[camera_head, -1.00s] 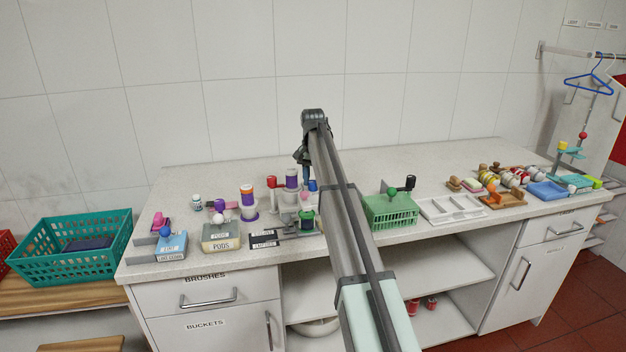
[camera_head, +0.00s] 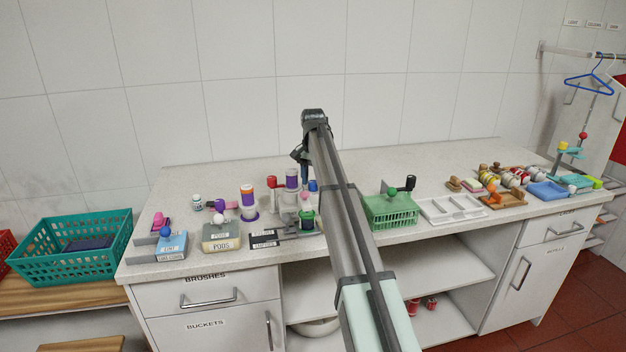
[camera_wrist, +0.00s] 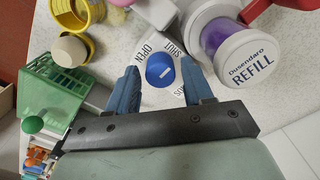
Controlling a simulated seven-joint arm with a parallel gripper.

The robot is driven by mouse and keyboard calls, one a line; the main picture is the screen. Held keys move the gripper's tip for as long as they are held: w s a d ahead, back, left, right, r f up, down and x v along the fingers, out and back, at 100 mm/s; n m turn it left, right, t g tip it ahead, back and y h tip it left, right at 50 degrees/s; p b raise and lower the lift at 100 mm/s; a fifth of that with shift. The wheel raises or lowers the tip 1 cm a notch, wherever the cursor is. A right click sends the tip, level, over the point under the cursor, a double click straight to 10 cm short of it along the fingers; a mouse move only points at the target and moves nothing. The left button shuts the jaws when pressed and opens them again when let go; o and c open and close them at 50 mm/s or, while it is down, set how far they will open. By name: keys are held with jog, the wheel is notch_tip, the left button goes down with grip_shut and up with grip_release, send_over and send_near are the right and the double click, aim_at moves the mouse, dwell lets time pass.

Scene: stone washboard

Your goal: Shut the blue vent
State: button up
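The blue vent knob (camera_wrist: 160,70) is round, with a short white mark on top. It sits on a white plate (camera_wrist: 150,48) printed OPEN on its left and SHUT on its right. I cannot tell which word the mark points to. My gripper (camera_wrist: 159,67) is open, with one blue-grey finger on each side of the knob; a gap shows on both sides. In the head view, a small blue piece (camera_head: 313,186) shows beside the arm, and my gripper (camera_head: 303,168) hangs above the counter near it, partly hidden by the arm.
A purple-and-white REFILL canister (camera_wrist: 235,45) stands close right of the knob in the wrist view, with a red part beside it. A yellow cup (camera_wrist: 75,15) and a green basket (camera_wrist: 55,95) lie left. The counter behind (camera_head: 240,175) is mostly clear.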

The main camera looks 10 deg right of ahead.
aim_at(313, 182)
jog(key=shift+o, duration=0.7)
notch_tip(313, 182, up, 14)
jog(key=shift+f, duration=0.1)
dwell(0.3)
